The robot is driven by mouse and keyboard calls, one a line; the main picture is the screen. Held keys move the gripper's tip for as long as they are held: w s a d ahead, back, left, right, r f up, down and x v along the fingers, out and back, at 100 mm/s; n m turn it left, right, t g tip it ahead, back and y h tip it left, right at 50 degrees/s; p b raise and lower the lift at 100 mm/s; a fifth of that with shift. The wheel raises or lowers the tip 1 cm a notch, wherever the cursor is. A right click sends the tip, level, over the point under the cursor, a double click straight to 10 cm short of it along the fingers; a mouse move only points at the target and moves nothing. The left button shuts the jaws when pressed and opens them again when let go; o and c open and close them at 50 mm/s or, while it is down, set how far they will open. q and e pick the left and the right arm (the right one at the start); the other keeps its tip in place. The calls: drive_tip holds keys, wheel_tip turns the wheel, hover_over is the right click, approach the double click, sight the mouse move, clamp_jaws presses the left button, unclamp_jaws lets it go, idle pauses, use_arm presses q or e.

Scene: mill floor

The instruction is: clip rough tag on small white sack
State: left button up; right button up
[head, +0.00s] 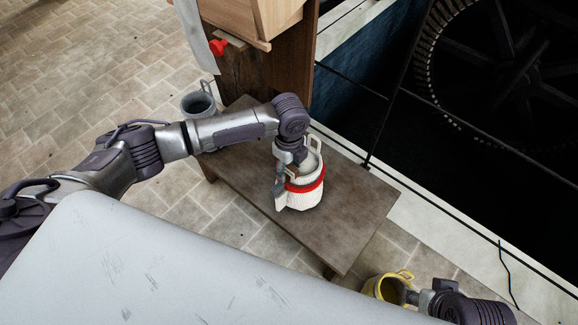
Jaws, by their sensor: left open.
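A small white sack (305,199) with a red band around it stands upright on the low dark wooden bench. Pale loops show at its top. My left gripper (284,178) is open and points down over the sack's left side; the wrist hides part of the sack's top. A small pale flat piece (281,203) shows at the sack's left side, under a grey finger; I cannot tell whether it is the rough tag or whether it is attached. My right gripper (418,297) is at the bottom right beside a yellow bucket, its fingers too small to read.
The bench (350,220) is clear right of the sack. A grey bucket (198,104) stands behind my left forearm. The yellow bucket (385,288) is below the bench. A wooden chute (262,20) with a red piece (217,47) rises behind. A dark pit with a large gear (510,70) lies right.

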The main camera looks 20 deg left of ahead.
use_arm(q)
wheel_tip(320, 180, up, 12)
idle(0.4)
drive_tip(key=shift+f, duration=0.15)
idle(0.4)
